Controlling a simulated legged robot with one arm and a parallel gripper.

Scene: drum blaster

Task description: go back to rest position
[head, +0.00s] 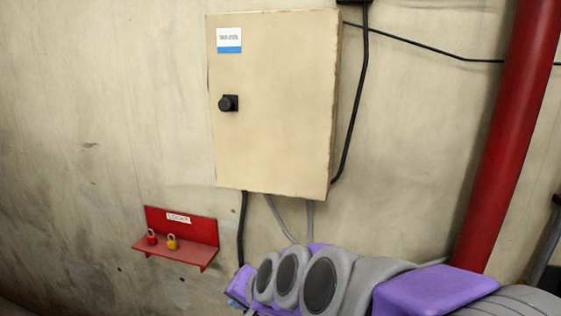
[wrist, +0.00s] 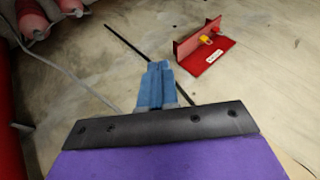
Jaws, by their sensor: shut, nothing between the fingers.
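My gripper (wrist: 158,70) shows in the wrist view as two blue fingers pressed together, with nothing between them. In the head view my purple and grey arm reaches in from the lower right, below a closed beige cabinet (head: 272,140). The gripper end is low in that view, to the right of the red lock shelf, and mostly hidden by the arm. The cabinet has a black knob (head: 228,103) on its left side. My gripper is apart from the cabinet door.
A red wall shelf (head: 180,252) holds a red padlock (head: 151,237) and a yellow padlock (head: 172,242). A thick red pipe (head: 508,135) runs down the right. Black and grey cables hang below the cabinet. The wall to the left is bare.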

